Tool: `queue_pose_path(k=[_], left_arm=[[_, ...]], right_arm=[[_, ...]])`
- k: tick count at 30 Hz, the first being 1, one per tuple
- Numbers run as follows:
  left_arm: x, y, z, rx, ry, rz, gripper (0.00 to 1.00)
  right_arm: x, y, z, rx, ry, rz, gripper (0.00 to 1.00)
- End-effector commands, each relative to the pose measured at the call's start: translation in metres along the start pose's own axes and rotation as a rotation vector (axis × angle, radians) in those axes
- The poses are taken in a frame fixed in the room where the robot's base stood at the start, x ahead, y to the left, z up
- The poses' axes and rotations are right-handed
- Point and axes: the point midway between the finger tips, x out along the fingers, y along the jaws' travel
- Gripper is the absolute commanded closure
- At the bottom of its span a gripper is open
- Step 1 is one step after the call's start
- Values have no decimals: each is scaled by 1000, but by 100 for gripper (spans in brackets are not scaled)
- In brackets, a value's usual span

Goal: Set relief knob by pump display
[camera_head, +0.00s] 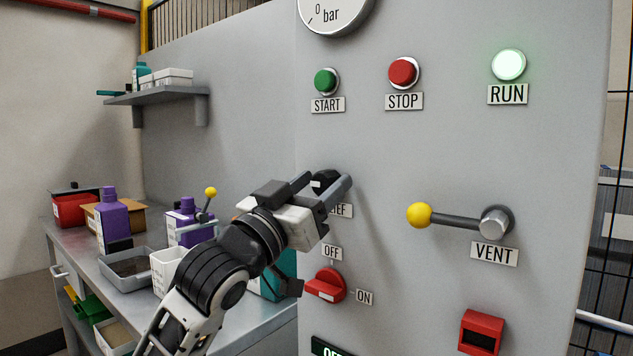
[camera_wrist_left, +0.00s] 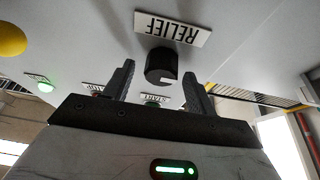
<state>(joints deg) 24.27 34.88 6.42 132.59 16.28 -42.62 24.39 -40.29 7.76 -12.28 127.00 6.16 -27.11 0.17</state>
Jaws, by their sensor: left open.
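The relief knob (camera_wrist_left: 160,64) is a small black cylinder with a white mark on its face, on the grey panel by the RELIEF label (camera_wrist_left: 174,33). My left gripper (camera_head: 323,184) is open at the panel, its two fingers on either side of the knob. In the left wrist view the knob stands between and beyond the open fingertips, with no clear contact. In the head view the gripper hides most of the knob and part of its label. A round gauge (camera_head: 334,14) reading "0 bar" is cut off at the top. My right gripper is out of view.
The panel carries a green START button (camera_head: 325,81), a red STOP button (camera_head: 403,72), a lit RUN lamp (camera_head: 508,65), a yellow-tipped VENT lever (camera_head: 455,220) and a red OFF/ON switch (camera_head: 326,286) just below my gripper. A cluttered bench (camera_head: 85,262) stands left.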

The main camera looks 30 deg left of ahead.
Motion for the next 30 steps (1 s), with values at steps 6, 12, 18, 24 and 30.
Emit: queue_pose_path(k=[6, 12, 18, 24, 30], left_arm=[[0, 0, 0, 0, 0, 0, 58], [0, 0, 0, -1, 0, 0, 88], [0, 0, 0, 15, -1, 7, 88], [0, -1, 0, 90, -4, 35, 88], [0, -1, 0, 231, -5, 94, 88]], right_arm=[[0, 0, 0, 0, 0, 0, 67], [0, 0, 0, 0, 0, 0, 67], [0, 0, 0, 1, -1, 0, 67], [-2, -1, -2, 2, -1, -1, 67], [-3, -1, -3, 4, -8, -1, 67]])
